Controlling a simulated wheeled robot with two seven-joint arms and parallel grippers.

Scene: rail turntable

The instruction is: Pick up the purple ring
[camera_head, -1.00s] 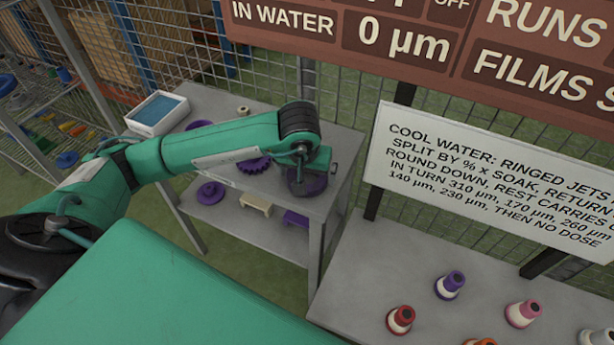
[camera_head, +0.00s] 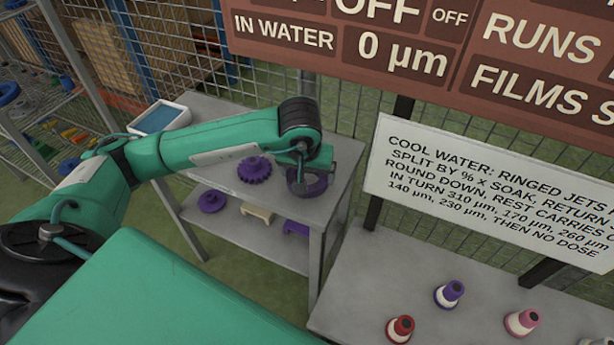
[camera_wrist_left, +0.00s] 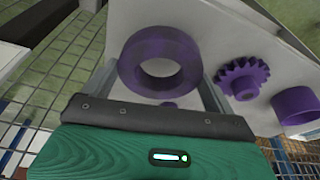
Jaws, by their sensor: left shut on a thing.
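The purple ring (camera_head: 316,184) is a thick ring at the right end of the grey table, under my left wrist. In the left wrist view the ring (camera_wrist_left: 130,70) sits between the two grey fingers, with its round hole facing the camera. My left gripper (camera_wrist_left: 160,85) is shut on the ring across its outside. In the head view the gripper (camera_head: 300,182) is partly hidden by its own wrist. The ring appears a little above the tabletop, but the exact gap is hard to tell. My right gripper is not in view.
A purple gear (camera_head: 254,170) lies on the table (camera_head: 345,165) left of the ring; a purple cylinder (camera_wrist_left: 297,107) shows beyond it. A blue-filled white tray (camera_head: 160,117) stands at the left end. Purple parts lie on the lower shelf. Coloured cones stand on the right table.

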